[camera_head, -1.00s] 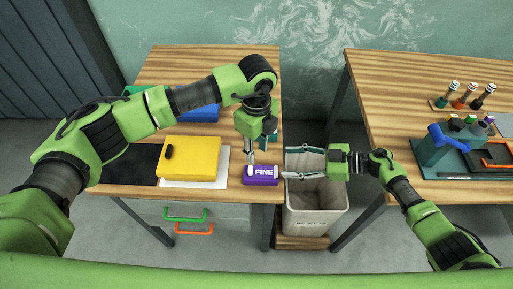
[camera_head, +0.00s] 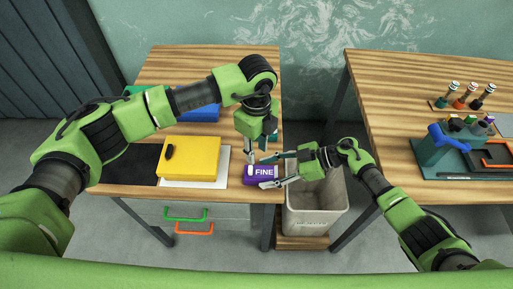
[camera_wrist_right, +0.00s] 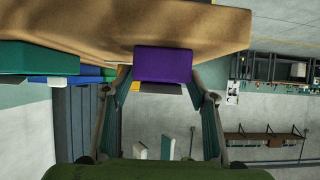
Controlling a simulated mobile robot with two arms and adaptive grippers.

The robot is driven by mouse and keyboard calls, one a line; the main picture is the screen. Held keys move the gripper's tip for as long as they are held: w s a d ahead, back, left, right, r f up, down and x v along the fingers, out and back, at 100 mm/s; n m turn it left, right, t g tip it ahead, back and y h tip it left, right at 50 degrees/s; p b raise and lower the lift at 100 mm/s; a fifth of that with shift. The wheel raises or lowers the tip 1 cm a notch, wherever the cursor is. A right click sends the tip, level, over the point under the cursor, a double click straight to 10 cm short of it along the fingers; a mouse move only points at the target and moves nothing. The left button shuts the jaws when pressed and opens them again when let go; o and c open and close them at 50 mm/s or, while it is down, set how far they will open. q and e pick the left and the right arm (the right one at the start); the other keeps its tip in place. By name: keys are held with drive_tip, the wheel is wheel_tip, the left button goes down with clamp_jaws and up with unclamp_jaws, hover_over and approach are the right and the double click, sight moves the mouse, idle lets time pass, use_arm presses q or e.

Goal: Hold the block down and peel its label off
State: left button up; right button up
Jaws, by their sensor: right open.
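The purple block (camera_head: 260,181) lies near the front right corner of the left wooden table. A pale label reading "FINE" (camera_head: 264,170) is on its upper face. My left gripper (camera_head: 251,158) points down at the block's back left edge, its tips at or just above it; I cannot tell whether they touch or how far apart they are. My right gripper (camera_head: 268,172) is open and comes from the right, one finger behind the block and one in front. In the right wrist view the block (camera_wrist_right: 163,63) shows between the spread fingers, apparently not gripped.
A yellow box (camera_head: 190,160) with a small black item on it sits on a white sheet left of the block. A bin (camera_head: 318,222) stands between the tables, below my right gripper. The right table (camera_head: 400,85) carries a rack of bottles and a teal tray.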

drive_tip(key=shift+a+f, duration=0.35)
drive_tip(key=shift+a, duration=0.3)
drive_tip(key=c, duration=1.3)
